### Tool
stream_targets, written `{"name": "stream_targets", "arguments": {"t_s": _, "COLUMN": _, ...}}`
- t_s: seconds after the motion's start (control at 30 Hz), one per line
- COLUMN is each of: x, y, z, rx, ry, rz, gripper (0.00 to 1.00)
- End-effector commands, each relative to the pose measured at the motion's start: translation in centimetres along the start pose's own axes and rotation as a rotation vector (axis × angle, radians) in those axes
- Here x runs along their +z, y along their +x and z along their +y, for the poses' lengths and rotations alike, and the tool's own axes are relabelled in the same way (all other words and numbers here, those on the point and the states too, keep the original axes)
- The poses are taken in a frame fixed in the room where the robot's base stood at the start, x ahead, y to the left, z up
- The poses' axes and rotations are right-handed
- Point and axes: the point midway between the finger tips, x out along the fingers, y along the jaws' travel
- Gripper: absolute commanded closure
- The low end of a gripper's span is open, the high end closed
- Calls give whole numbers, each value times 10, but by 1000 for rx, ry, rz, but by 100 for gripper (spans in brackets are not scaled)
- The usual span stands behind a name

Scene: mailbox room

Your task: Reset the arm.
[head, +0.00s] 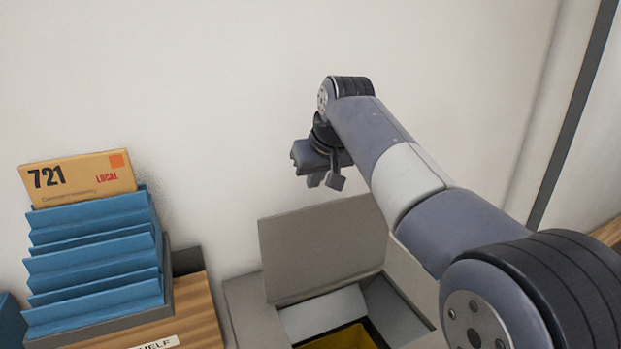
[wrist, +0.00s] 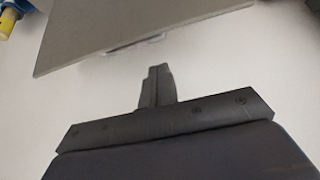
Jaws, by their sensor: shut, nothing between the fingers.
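My gripper (head: 325,181) is in the upper middle of the head view, in front of the pale wall and above a grey box with a raised lid. In the wrist view my gripper (wrist: 156,88) shows its fingers together, with nothing between them. The arm reaches from the lower right of the head view up to it. The gripper is apart from the box lid (head: 325,250).
The grey box (head: 243,312) is open, with a yellow area inside. At left, a blue sorter (head: 92,255) holds an orange "721 LOCAL" card (head: 80,178) on a wooden shelf (head: 203,325). The wall (head: 200,90) behind is bare.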

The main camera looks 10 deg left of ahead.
Motion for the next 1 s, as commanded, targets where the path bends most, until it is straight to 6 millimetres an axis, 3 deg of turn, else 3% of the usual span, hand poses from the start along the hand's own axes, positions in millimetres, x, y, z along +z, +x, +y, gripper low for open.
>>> {"name": "stream_targets", "arguments": {"t_s": 0.2, "x": -3, "y": -16, "z": 1, "rx": 0, "ry": 1, "rz": -1, "gripper": 100}}
{"name": "stream_targets", "arguments": {"t_s": 0.6, "x": -2, "y": -16, "z": 1, "rx": 0, "ry": 1, "rz": -1, "gripper": 100}}
{"name": "stream_targets", "arguments": {"t_s": 0.77, "x": 0, "y": -5, "z": 0, "rx": 0, "ry": 0, "rz": -2, "gripper": 100}}
{"name": "stream_targets", "arguments": {"t_s": 1.0, "x": 7, "y": 28, "z": -2, "rx": -1, "ry": -1, "rz": -2, "gripper": 100}}
